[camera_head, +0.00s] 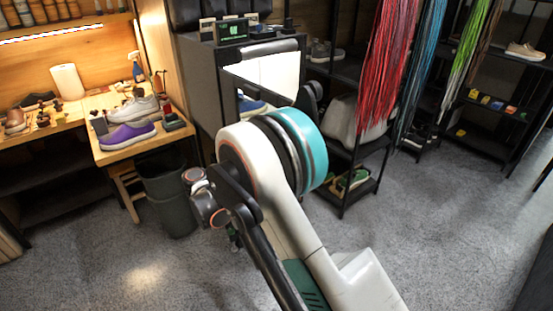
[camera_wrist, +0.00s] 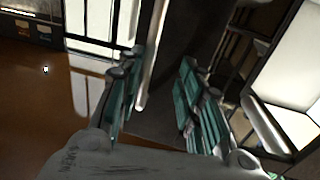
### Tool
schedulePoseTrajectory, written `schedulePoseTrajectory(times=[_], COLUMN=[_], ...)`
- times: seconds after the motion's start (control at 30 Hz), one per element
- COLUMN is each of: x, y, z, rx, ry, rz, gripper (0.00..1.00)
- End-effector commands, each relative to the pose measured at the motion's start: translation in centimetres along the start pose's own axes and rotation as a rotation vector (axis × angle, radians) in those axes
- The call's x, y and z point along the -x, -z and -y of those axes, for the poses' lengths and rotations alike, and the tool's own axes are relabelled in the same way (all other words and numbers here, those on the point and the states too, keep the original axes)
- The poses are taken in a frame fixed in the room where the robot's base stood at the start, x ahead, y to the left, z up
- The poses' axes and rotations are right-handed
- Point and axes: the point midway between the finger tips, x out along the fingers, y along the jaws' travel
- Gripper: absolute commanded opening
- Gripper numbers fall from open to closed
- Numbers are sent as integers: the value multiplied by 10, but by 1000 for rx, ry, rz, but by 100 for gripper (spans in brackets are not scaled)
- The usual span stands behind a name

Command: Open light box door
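The light box (camera_head: 203,88) is a dark cabinet at the upper middle of the head view, with a small green-lit display (camera_head: 232,30) on top. My arm covers the lower front, so I cannot tell how far the door stands open. In the wrist view my gripper (camera_wrist: 158,100) has its two teal-padded fingers apart. A dark panel with a pale edge (camera_wrist: 150,55) shows between or beyond them; contact cannot be told.
A wooden workbench (camera_head: 150,145) with a purple shoe (camera_head: 127,136) stands at left, beside a grey bin (camera_head: 168,195). A dark shelf rack (camera_head: 345,150) with shoes and hanging coloured laces (camera_head: 390,65) stands close on the right. The grey floor (camera_head: 440,220) at right is clear.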

Motion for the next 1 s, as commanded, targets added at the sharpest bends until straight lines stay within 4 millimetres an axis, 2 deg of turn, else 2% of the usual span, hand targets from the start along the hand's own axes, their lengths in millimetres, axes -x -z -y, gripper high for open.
schedulePoseTrajectory(times=[0.57,0.67,0.77,1.0], x=[0,9,26,76], y=[-2,-2,-2,-2], z=[-2,-2,-1,-1], rx=[0,0,0,0], ry=[-5,-4,-3,-2], rz=[3,3,3,3], gripper=[30,30,30,30])
